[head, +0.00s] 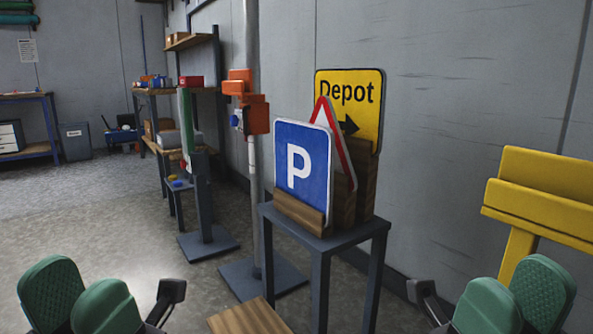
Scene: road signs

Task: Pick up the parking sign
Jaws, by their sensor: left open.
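The parking sign (302,168) is a blue square plate with a white P and a pale edge. It stands upright, leaning slightly back, in a wooden holder (299,214) on a small grey table (375,229). The holder's front strip covers its lower edge. My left gripper (78,290) is at the bottom left, with green pads apart and nothing between them. My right gripper (515,290) is at the bottom right, also with green pads apart and empty. Both are well clear of the sign, one on each side of the table.
A red-edged triangular sign (338,140) and a yellow Depot sign (367,84) stand close behind the parking sign. A grey post (254,170) with an orange box stands left of the table. A yellow barrier (540,207) is at right. Open floor (90,220) lies at left.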

